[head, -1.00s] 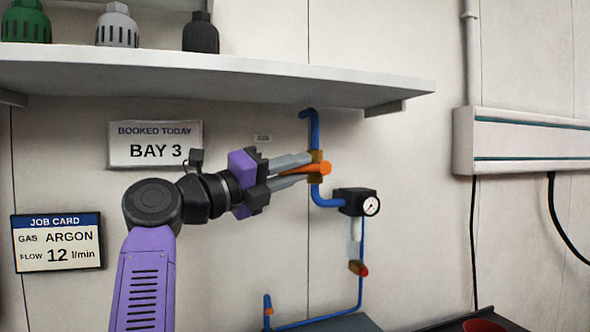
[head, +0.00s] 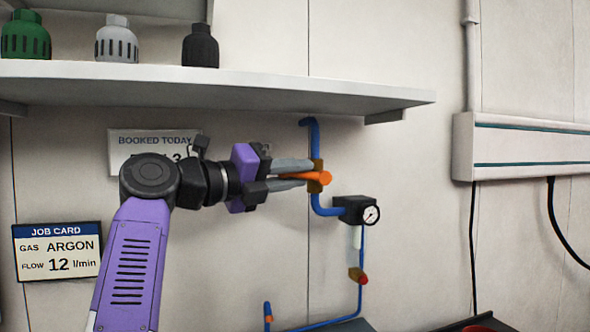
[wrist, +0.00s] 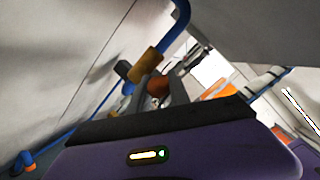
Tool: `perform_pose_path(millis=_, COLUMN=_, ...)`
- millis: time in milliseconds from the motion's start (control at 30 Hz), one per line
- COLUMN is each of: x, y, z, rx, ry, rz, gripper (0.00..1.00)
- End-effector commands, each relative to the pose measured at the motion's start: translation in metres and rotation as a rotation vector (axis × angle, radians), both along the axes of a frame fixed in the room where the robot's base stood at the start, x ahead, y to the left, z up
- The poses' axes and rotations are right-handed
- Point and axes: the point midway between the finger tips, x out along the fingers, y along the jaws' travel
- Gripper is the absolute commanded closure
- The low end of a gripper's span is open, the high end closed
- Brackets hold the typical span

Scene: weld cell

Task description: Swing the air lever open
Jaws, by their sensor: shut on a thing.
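The air lever (head: 322,177) is orange and sits on a brass valve (head: 317,187) in the blue pipe on the wall. In the head view it points left from the valve, close to level, with its rounded end toward the camera. My gripper (head: 306,173) reaches in from the left, its grey fingers shut on the lever. In the wrist view the orange lever end (wrist: 158,86) shows between the fingers, beside the brass valve body (wrist: 146,66). The fingers hide part of the lever.
A black regulator with a round gauge (head: 371,215) is just below right of the valve. A shelf (head: 230,88) with several bottle-like caps runs above my arm. The job card (head: 58,250) hangs at left. The wall right of the gauge is clear up to the white trunking (head: 520,145).

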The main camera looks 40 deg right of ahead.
Motion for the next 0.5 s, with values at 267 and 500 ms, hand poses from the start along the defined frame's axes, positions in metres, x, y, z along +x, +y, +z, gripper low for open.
perform_pose_path(millis=267, x=-0.0008, y=-0.0028, z=0.0139, rx=0.184, ry=-0.067, rz=0.001, gripper=1.00)
perform_pose_path(millis=500, x=-0.0008, y=-0.0028, z=0.0123, rx=0.198, ry=-0.072, rz=0.001, gripper=1.00)
